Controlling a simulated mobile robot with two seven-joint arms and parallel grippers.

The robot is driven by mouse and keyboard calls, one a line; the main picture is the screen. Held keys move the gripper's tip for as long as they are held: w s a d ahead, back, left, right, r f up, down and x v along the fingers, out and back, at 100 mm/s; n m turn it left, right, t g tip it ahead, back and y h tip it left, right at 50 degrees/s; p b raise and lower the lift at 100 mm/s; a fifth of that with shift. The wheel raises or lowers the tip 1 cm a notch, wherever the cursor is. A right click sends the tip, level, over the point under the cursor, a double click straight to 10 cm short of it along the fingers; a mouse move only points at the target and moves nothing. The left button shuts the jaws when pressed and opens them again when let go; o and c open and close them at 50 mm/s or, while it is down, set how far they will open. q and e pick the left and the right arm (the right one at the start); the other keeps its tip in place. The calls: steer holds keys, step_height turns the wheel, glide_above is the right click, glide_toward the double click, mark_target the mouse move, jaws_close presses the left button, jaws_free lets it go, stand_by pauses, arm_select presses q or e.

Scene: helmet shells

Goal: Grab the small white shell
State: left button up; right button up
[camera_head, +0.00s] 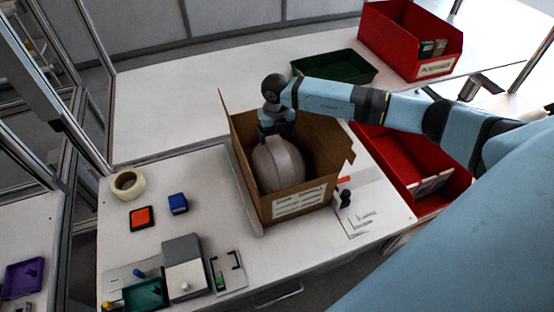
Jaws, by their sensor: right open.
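A rounded whitish-grey shell (279,165) sits inside an open cardboard box (300,203) in the middle of the table. My right arm reaches in from the right, over the box. Its gripper (274,131) points down at the back top of the shell and is open. The fingertips are too small and dark to tell whether they touch the shell. The lower part of the shell is hidden by the box's front wall. My left gripper does not show.
Red bins stand at the back right (402,48) and right of the box (420,190). A green tray (335,66) lies behind. A tape roll (128,185), a blue block (178,204) and a grey device (184,268) are at left. The table behind-left of the box is clear.

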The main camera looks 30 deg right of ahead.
mark_target(278, 147)
steer(key=shift+s+f+p, duration=0.2)
steer(key=shift+f+p, duration=0.25)
steer(key=shift+f, duration=0.1)
steer(key=f, duration=0.2)
steer(key=f+p, duration=0.1)
steer(key=shift+d+f, duration=0.25)
steer(key=shift+f, duration=0.4)
steer(key=shift+c, duration=0.9)
steer(key=c, duration=0.7)
steer(key=shift+r, duration=0.1)
steer(key=c, duration=0.7)
